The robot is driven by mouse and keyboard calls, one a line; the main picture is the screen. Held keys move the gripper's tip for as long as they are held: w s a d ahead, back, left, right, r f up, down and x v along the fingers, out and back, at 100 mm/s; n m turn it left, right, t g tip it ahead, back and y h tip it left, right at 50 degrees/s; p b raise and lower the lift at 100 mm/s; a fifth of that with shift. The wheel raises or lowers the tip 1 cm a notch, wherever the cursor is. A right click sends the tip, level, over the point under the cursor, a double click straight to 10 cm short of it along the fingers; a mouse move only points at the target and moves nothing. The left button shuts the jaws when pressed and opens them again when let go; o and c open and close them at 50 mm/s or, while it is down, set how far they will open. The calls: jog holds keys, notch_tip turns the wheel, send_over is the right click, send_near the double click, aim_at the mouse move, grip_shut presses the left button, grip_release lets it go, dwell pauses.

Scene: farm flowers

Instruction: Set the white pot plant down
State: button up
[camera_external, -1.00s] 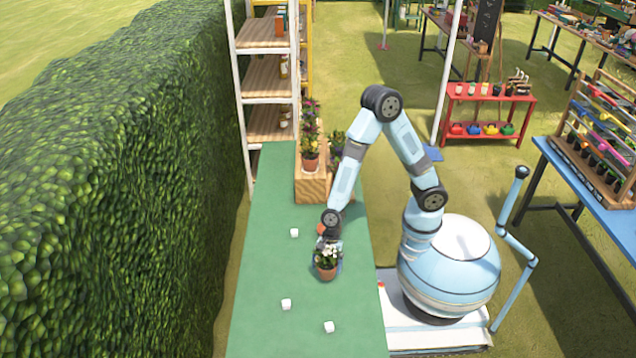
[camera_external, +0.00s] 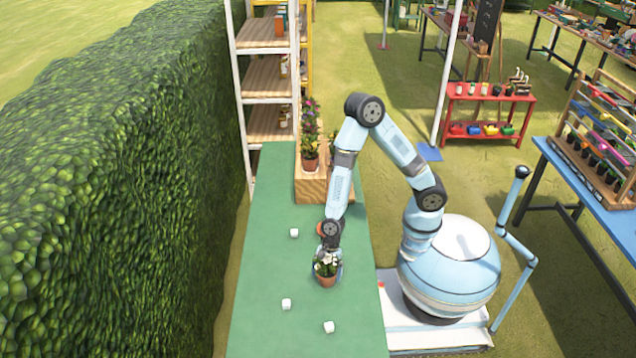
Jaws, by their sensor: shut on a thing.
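The white pot plant (camera_external: 327,278) is a small plant with white flowers and green leaves in a terracotta-coloured pot. It is upright over the green table (camera_external: 265,250), near the table's right side. My gripper (camera_external: 328,262) reaches down from behind and is shut on it. The fingers are mostly hidden by the leaves and pot. I cannot tell whether the pot's base touches the table.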

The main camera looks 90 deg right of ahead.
jog(key=o, duration=1)
jog(key=s+d+r+n+t, duration=0.15)
jog(key=d+r+n, duration=0.3)
jog(key=r, duration=0.45)
jog(key=s+d+r+n+h, duration=0.1)
jog(key=s+d+r+n, duration=0.3)
jog(key=r, duration=0.5)
jog(key=s+d+r+n+t, duration=0.1)
jog(key=s+d+r+n, duration=0.1)
jog(key=d+r, duration=0.5)
jog(key=s+d+r+n+t+h, duration=0.1)
jog(key=s+d+r+n+h, duration=0.2)
jog(key=s+d+r+n, duration=0.7)
jog(key=shift+s+d+r+n+t, duration=0.15)
jog(key=shift+s+r+n+t, duration=0.3)
jog(key=shift+s+r, duration=0.9)
jog(key=shift+s+f, duration=0.4)
